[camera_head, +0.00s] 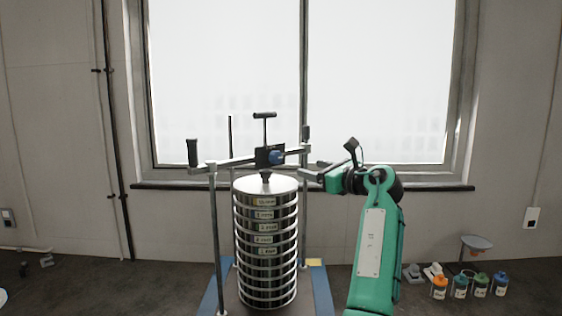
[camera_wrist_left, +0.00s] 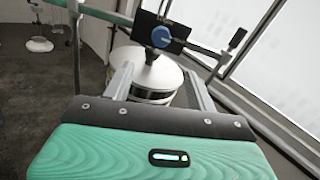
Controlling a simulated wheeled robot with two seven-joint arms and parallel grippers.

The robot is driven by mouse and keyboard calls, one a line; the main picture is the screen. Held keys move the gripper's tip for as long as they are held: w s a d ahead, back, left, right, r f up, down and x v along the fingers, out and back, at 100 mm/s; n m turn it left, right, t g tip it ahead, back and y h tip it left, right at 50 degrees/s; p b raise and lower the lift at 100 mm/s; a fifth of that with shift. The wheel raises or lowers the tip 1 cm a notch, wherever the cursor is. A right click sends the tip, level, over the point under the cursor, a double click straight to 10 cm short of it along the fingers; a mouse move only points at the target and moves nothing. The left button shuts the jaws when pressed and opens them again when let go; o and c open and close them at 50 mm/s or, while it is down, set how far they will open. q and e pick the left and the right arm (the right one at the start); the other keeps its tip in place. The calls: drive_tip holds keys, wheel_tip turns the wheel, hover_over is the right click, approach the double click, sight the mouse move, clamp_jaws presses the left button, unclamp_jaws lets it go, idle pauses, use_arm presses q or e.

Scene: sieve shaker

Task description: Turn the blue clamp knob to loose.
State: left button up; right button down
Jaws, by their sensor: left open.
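The blue clamp knob (camera_head: 277,157) sits on the dark clamp block (camera_head: 263,155) of the crossbar, above the sieve stack (camera_head: 266,240). In the left wrist view the round blue knob (camera_wrist_left: 161,37) faces me, beyond the fingertips. My left gripper (camera_head: 310,170) is just right of the knob in the head view, pointing at the clamp, open and empty. In the left wrist view its two fingers (camera_wrist_left: 158,72) are spread, with the pale stack lid (camera_wrist_left: 150,68) behind them. The gripper appears apart from the knob. My right gripper is not in view.
The crossbar with upright black handles (camera_head: 193,152) and a T-handle (camera_head: 265,115) stands over the stack. Rods (camera_head: 215,240) rise from the blue base (camera_head: 322,290). Several small bottles (camera_head: 460,287) and a funnel stand at right. A window is behind.

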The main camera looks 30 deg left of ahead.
sight(278, 159)
use_arm(q)
drive_tip(key=p+x, duration=0.2)
drive_tip(key=x, duration=0.4)
drive_tip(key=p+x, duration=0.3)
drive_tip(key=x, duration=0.3)
drive_tip(key=shift+w+a+r, duration=0.1)
drive_tip(key=shift+a+r, duration=0.15)
drive_tip(key=shift+w+a+f, duration=0.15)
drive_tip(key=shift+a, duration=0.5)
drive_tip(key=shift+c, duration=0.7)
drive_tip(key=c, duration=0.8)
drive_tip(key=shift+c, duration=0.2)
